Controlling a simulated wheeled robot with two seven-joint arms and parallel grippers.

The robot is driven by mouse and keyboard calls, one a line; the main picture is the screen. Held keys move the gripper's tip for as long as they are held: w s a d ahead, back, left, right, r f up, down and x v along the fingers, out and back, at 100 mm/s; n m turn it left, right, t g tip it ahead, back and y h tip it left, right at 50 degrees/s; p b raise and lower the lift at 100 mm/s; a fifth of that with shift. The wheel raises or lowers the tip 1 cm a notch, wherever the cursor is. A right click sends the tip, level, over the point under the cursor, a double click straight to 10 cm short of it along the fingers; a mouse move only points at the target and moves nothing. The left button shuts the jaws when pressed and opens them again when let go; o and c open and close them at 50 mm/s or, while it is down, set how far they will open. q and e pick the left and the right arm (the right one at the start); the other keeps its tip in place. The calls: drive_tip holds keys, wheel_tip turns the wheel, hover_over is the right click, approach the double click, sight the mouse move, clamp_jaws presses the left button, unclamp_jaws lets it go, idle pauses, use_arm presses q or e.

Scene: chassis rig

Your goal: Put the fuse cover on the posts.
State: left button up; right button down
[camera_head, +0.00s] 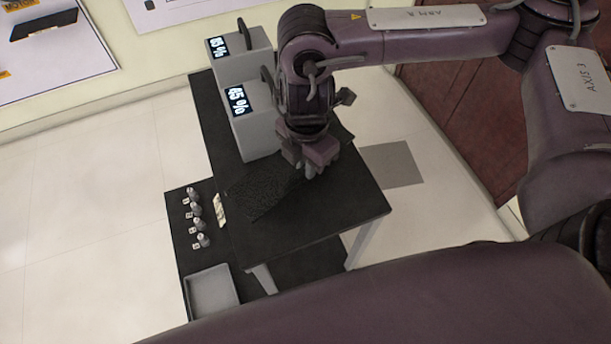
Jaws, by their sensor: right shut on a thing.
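A dark, speckled flat panel, which looks like the fuse cover (262,191), is at the middle of the black table. It looks tilted, and I cannot tell whether it touches the tabletop. My right gripper (311,172) points down at the panel's right end and is shut on it; the fingertips are partly hidden. Several short grey posts with small white tags (196,209) stand in a row on a lower black surface to the left. The panel is apart from them. My left gripper is not in view.
Two grey boxes with lit displays, one reading 45 % (257,128) and one behind it (238,52), stand at the table's back. A grey tray (211,291) lies on the lower surface. The black table's (335,219) front part is clear. A small pale label (219,210) is at its left edge.

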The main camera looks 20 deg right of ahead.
drive_tip(key=shift+f, duration=0.85)
wheel_tip(320, 180, down, 3)
drive_tip(key=shift+s+f+b, duration=0.1)
drive_tip(key=shift+f+b, duration=0.1)
drive_tip(key=shift+b, duration=0.2)
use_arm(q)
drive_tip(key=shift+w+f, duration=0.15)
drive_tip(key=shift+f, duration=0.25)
use_arm(e)
drive_tip(key=shift+f, duration=0.25)
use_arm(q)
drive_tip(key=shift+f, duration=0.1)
use_arm(e)
drive_tip(key=shift+f, duration=0.1)
drive_tip(key=c, duration=1.5)
unclamp_jaws()
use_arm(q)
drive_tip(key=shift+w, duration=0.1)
use_arm(e)
drive_tip(key=shift+o, duration=0.2)
